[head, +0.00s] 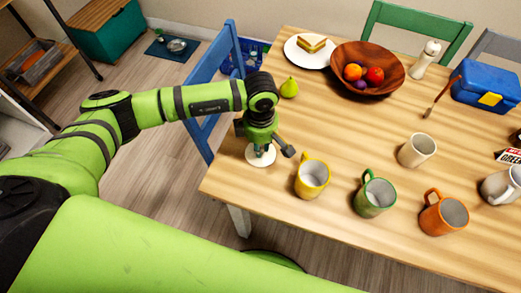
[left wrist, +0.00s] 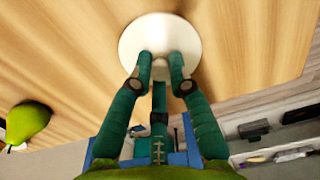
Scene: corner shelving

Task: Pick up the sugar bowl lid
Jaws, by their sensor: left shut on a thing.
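The sugar bowl lid is a round white disc (head: 261,155) at the left end of the wooden table in the head view. It also fills the top middle of the left wrist view (left wrist: 160,30). My left gripper (head: 262,150) points down over it, with its fingertips (left wrist: 160,65) shut on the lid's middle. The grasped part is hidden between the fingers. I cannot tell whether the lid touches the table. My right gripper is not in view.
A yellow mug (head: 312,178) stands close right of the gripper, with a green mug (head: 375,195) and an orange mug (head: 445,214) further right. A pear (head: 289,87) stands behind. The table's left edge is near.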

